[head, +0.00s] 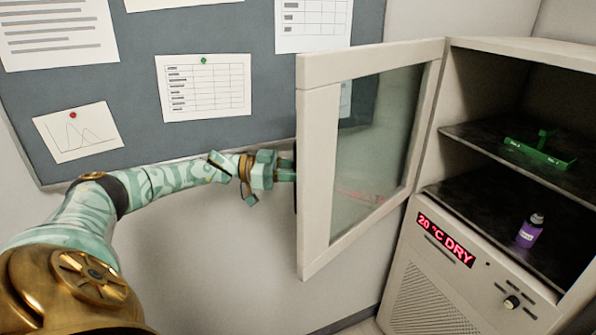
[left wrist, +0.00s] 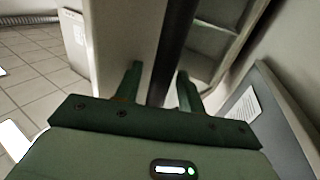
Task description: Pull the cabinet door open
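The cabinet (head: 448,155) stands at the right in the head view. Its white-framed glass door (head: 318,180) is swung wide open to the left, showing the shelves. My left gripper (head: 290,176) is at the door's outer side, its fingertips partly hidden by the door frame. In the left wrist view, the two green fingers of my left gripper (left wrist: 160,88) are spread apart, with the dark handle bar (left wrist: 172,50) between them. The right finger is close to the bar; a gap shows at the left finger. Contact cannot be told. My right gripper is not in view.
A green rack (head: 541,150) sits on the upper shelf and a purple bottle (head: 530,231) on the lower one. A panel (head: 445,240) below reads "20 °C DRY". A grey pinboard (head: 140,80) with papers hangs on the wall behind my left arm.

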